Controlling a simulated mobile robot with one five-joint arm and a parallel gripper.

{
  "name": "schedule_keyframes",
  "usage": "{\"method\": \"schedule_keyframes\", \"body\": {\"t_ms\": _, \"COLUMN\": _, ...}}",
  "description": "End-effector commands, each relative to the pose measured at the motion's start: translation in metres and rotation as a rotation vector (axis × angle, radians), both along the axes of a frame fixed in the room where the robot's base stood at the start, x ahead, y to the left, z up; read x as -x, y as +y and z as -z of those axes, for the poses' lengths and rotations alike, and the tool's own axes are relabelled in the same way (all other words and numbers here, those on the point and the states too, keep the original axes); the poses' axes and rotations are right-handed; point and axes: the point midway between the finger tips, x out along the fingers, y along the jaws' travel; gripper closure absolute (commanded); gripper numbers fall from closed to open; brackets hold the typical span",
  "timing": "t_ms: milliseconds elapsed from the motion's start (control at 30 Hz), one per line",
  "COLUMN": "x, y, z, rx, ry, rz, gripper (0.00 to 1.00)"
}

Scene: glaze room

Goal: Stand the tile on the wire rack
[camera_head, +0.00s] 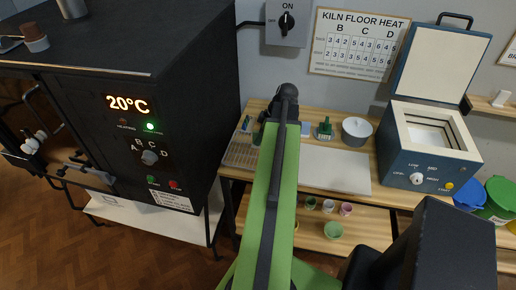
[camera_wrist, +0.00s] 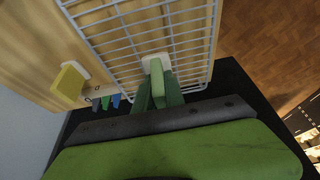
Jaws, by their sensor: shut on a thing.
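In the wrist view, my gripper (camera_wrist: 158,93) has its dark green fingers closed on a thin pale green tile (camera_wrist: 156,77), seen nearly edge-on. The tile is over the wire rack (camera_wrist: 118,42), near one end of it. A whitish patch (camera_wrist: 151,57) shows at the tile's far end; I cannot tell whether it is part of the tile. I also cannot tell whether the tile touches the wires. In the head view, the wire rack (camera_head: 240,156) lies on the left end of the wooden bench, and my arm hides my gripper and the tile.
A yellow sponge (camera_wrist: 70,82) and several small coloured pieces (camera_wrist: 105,102) are beside the rack. A black kiln (camera_head: 140,110) stands close left. A white board (camera_head: 335,172), a grey pot (camera_head: 356,131) and an open blue kiln (camera_head: 428,140) are farther right on the bench.

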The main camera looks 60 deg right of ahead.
Motion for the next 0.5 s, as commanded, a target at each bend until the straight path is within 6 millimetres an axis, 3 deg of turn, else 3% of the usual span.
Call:
{"method": "schedule_keyframes", "body": {"t_ms": 33, "x": 0.0, "y": 0.0, "z": 0.018, "rx": 0.0, "ry": 0.0, "rz": 0.0, "gripper": 1.0}}
{"method": "schedule_keyframes", "body": {"t_ms": 133, "x": 0.0, "y": 0.0, "z": 0.033, "rx": 0.0, "ry": 0.0, "rz": 0.0, "gripper": 1.0}}
{"method": "schedule_keyframes", "body": {"t_ms": 500, "x": 0.001, "y": 0.0, "z": 0.033, "rx": 0.0, "ry": 0.0, "rz": 0.0, "gripper": 1.0}}
